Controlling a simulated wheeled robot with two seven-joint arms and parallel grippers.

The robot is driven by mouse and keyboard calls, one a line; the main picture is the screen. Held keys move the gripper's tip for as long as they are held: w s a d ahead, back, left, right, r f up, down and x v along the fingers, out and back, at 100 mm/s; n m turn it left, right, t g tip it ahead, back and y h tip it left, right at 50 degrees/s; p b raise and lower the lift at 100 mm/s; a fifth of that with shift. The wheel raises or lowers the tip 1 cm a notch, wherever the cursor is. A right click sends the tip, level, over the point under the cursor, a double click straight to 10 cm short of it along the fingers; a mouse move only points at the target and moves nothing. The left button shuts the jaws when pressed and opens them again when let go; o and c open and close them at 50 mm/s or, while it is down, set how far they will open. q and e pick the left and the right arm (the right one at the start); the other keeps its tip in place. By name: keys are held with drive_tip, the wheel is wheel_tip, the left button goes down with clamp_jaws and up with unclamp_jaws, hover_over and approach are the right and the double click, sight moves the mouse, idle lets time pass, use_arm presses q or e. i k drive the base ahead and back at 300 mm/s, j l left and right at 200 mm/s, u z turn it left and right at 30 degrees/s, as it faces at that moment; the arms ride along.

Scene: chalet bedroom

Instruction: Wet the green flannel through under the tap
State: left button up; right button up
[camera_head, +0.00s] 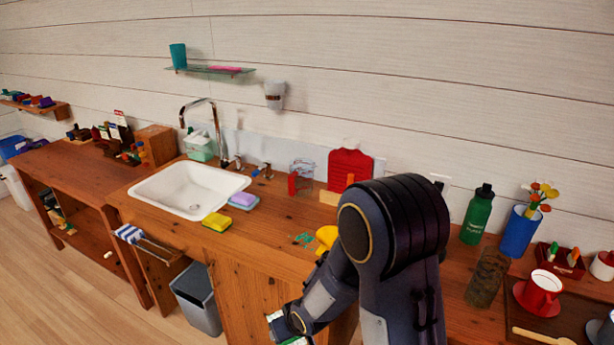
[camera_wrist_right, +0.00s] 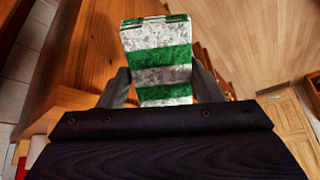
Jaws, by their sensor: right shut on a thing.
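The green flannel (camera_wrist_right: 157,58), folded with green and white stripes, is held between the fingers of my right gripper (camera_wrist_right: 160,85) in the right wrist view. In the head view my right gripper (camera_head: 280,325) is low at the bottom edge, in front of the wooden counter, and only a sliver of the cloth shows there. The tap (camera_head: 205,112) is a tall chrome spout with handles, standing behind the white basin (camera_head: 172,207). The basin looks empty, and I cannot tell whether water runs. The flannel is well apart from the tap. My left gripper is not in view.
A yellow sponge (camera_head: 216,222) and a purple sponge on a blue dish (camera_head: 243,201) lie by the basin's right rim. A grey bin (camera_head: 196,299) is below. My right arm hides some counter.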

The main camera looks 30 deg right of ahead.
sight(267, 164)
drive_tip(key=z, duration=2.45)
drive_tip(key=j+z, duration=0.1)
drive_tip(key=j, duration=0.35)
drive_tip(key=k+j+z, duration=0.15)
drive_tip(key=j, duration=0.25)
drive_tip(key=j+z, duration=0.1)
drive_tip(key=j, duration=0.3)
drive_tip(key=k+j+z, duration=0.1)
drive_tip(key=j, duration=0.35)
drive_tip(key=k+j+z, duration=0.15)
drive_tip(key=j, duration=0.25)
drive_tip(key=k+j+z, duration=0.1)
drive_tip(key=j, duration=0.25)
